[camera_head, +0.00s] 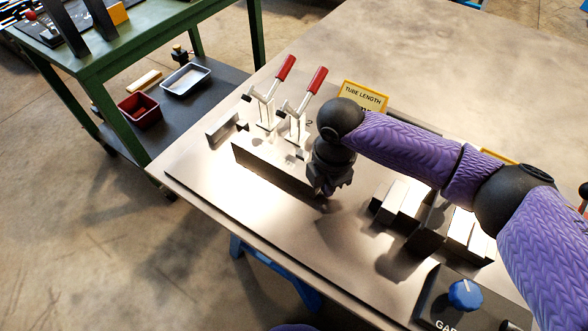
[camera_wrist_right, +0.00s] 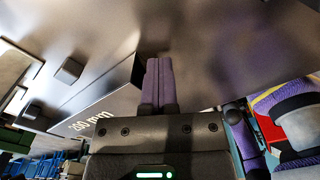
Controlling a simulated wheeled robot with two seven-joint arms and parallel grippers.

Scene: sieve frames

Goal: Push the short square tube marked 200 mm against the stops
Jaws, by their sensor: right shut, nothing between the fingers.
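The short square tube (camera_head: 270,166) is a metal bar lying slantwise on the table at the clamps. In the right wrist view its side (camera_wrist_right: 100,112) carries the mark 200 mm. My right gripper (camera_head: 325,190) is shut and empty, low at the tube's right end. Its fingers (camera_wrist_right: 158,85) show beside the tube's end; I cannot tell whether they touch. A metal plate (camera_head: 222,128) and a small dark block stand past the tube's left end; which parts are the stops is not clear. My left gripper is out of view.
Two toggle clamps with red handles (camera_head: 286,68) (camera_head: 317,80) rise behind the tube. A yellow TUBE LENGTH sign (camera_head: 365,97) stands behind my arm. Metal blocks (camera_head: 390,200) and a blue-knobbed box (camera_head: 465,294) are to the right. The table front is clear.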

